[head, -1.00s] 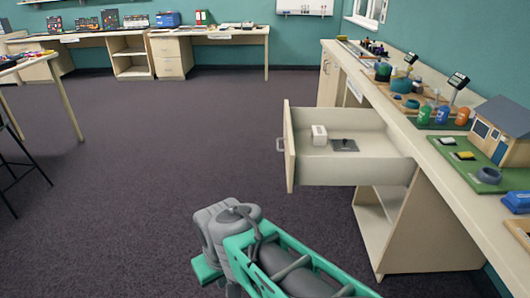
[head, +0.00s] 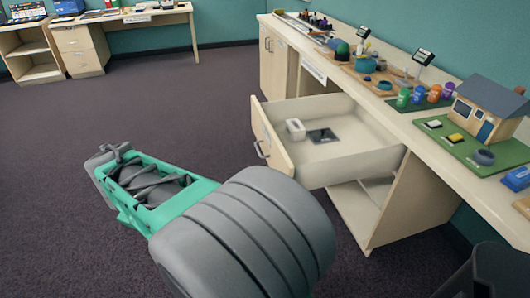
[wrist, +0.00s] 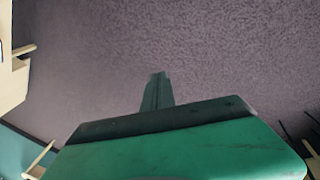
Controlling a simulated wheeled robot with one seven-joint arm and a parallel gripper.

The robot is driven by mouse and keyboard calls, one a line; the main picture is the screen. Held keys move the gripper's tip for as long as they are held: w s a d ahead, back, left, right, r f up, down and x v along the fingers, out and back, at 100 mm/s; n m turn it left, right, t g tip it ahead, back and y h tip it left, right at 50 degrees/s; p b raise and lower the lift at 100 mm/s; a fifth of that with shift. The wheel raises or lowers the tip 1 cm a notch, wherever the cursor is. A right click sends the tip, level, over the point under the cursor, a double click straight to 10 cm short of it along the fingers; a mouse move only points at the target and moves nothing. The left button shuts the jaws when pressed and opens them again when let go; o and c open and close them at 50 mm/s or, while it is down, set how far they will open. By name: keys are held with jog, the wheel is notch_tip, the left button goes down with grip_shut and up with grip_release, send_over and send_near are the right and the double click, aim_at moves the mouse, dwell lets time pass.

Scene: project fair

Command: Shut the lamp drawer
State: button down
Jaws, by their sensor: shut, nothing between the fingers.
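The lamp drawer (head: 272,140) stands pulled out of the cabinet under the long counter, its pale wooden front facing left. Its handle (head: 262,149) is a small metal bar on that front. A small white block (head: 296,129) and a dark flat plate (head: 322,136) lie inside the drawer. My gripper (wrist: 156,88) shows in the wrist view with its fingers together and nothing between them, above bare carpet. In the head view my arm reaches to the left in front of the drawer, apart from it in the picture; I cannot make out the fingertips there.
The counter (head: 408,113) carries a model house (head: 487,110), coloured canisters and other exhibits. An open shelf space (head: 365,195) lies below the drawer. Desks stand along the back wall. The dark carpet (head: 180,105) left of the drawer is clear. Pale furniture (wrist: 12,75) edges the wrist view's left side.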

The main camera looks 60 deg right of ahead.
jog(key=d+r+n+g+h+p, duration=0.1)
jog(key=d+r+n+g+p, duration=0.3)
jog(key=d, duration=1.4)
jog(key=s+d+n+p, duration=0.1)
jog(key=s+d+p, duration=0.25)
jog(key=d, duration=0.45)
jog(key=s+d+n+p, duration=0.1)
jog(key=s+d+p, duration=0.25)
jog(key=d, duration=0.45)
jog(key=s+d+f, duration=0.5)
jog(key=f, duration=0.4)
jog(key=shift+s+d+f+n+g+b, duration=0.15)
jog(key=shift+d+f+n+g+b, duration=0.15)
jog(key=shift+f+g+b, duration=0.1)
jog(key=shift+s+d, duration=0.1)
